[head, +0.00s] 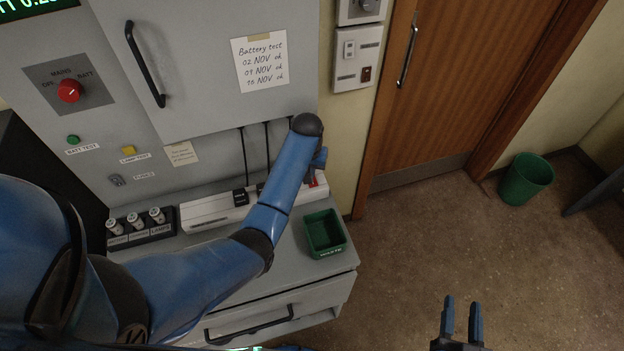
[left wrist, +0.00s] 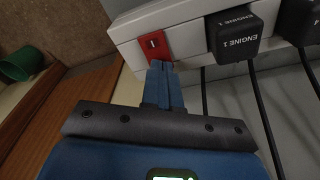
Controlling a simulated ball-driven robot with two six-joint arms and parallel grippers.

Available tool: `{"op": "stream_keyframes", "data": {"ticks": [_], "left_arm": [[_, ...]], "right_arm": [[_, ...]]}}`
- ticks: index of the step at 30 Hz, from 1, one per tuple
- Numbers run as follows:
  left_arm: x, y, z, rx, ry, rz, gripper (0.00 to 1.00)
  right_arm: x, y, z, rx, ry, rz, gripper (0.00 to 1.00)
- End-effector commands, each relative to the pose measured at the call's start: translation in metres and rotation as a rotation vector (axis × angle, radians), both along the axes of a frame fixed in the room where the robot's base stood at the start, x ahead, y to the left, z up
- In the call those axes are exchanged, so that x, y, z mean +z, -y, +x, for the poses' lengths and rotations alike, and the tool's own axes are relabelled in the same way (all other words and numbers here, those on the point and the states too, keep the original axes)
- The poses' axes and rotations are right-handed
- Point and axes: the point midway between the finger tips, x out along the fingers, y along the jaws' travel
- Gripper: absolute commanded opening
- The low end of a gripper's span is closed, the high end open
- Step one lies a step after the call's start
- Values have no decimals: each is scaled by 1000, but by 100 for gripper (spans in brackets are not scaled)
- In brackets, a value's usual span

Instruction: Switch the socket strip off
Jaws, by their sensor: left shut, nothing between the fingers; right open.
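The white socket strip (head: 205,209) lies along the back of the grey console top, its middle hidden behind my left arm. Its red switch (head: 316,180) is at the right end in the head view. The left wrist view shows the red switch (left wrist: 153,45) large, with a small white mark on it. My left gripper (left wrist: 160,72) is shut and empty, fingertips right at the switch's edge; I cannot tell whether they touch. In the head view the left gripper is mostly hidden by its own arm. My right gripper (head: 462,318) is open and empty, over the floor.
A green tray (head: 325,234) stands on the console near the switch. A rack of lamps (head: 137,226) is at left. A wooden door (head: 450,80) and green bin (head: 526,178) are at right.

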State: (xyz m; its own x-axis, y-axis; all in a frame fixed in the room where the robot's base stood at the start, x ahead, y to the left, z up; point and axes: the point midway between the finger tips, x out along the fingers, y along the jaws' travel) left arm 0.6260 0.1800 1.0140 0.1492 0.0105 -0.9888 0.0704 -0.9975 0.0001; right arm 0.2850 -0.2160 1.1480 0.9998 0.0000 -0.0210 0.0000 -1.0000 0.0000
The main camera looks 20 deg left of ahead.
Motion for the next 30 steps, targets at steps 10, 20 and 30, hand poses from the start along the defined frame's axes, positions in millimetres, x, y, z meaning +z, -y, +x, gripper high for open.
{"op": "stream_keyframes", "data": {"ticks": [10,20,30], "left_arm": [[-3,0,0,0,-1,0,0],[18,0,0,0,-1,0,0],[39,0,0,0,0,0,0]], "right_arm": [[-2,0,0,0,0,0,43],[19,0,0,0,0,0,43],[23,0,0,0,0,0,43]]}}
